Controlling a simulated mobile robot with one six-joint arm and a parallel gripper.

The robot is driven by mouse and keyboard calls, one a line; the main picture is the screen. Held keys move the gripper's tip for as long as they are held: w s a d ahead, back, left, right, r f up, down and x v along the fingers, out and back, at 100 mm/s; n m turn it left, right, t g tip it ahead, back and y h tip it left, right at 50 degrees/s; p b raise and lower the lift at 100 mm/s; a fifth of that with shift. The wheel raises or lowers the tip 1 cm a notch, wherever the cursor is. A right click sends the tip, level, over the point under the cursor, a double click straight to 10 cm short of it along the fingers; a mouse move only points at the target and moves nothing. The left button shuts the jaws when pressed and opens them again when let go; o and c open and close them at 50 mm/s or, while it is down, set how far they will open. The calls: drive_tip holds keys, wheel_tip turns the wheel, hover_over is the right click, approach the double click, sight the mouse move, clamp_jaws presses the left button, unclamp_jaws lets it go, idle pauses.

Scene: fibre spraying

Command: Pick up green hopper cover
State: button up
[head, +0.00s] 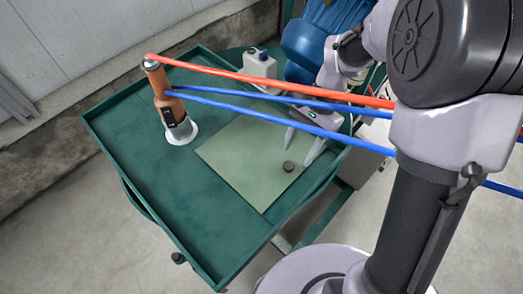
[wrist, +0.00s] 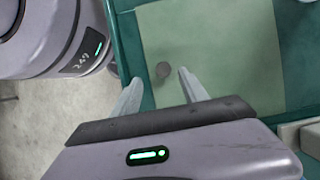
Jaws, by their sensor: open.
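A flat pale green square panel (head: 235,155) lies on the dark green tray table; it also shows in the wrist view (wrist: 225,50). My gripper (head: 298,154) is open and empty over that side of the panel.
The tray table (head: 135,140) has a raised rim. An orange spray tool (head: 163,85) stands on a white base at its left. Red (head: 250,77) and blue (head: 250,106) hoses cross above the table. A white container (head: 260,66) stands at the back.

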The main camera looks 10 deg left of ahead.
sight(289, 165)
drive_tip(key=x, duration=0.1)
drive_tip(key=b+x, duration=0.1)
drive_tip(key=x, duration=0.1)
drive_tip(key=b+x, duration=0.1)
drive_tip(key=x, duration=0.1)
drive_tip(key=shift+w+a+f, duration=0.2)
drive_tip(key=shift+a+f, duration=0.05)
drive_tip(key=shift+f, duration=0.05)
clamp_jaws()
drive_tip(key=shift+r, duration=0.1)
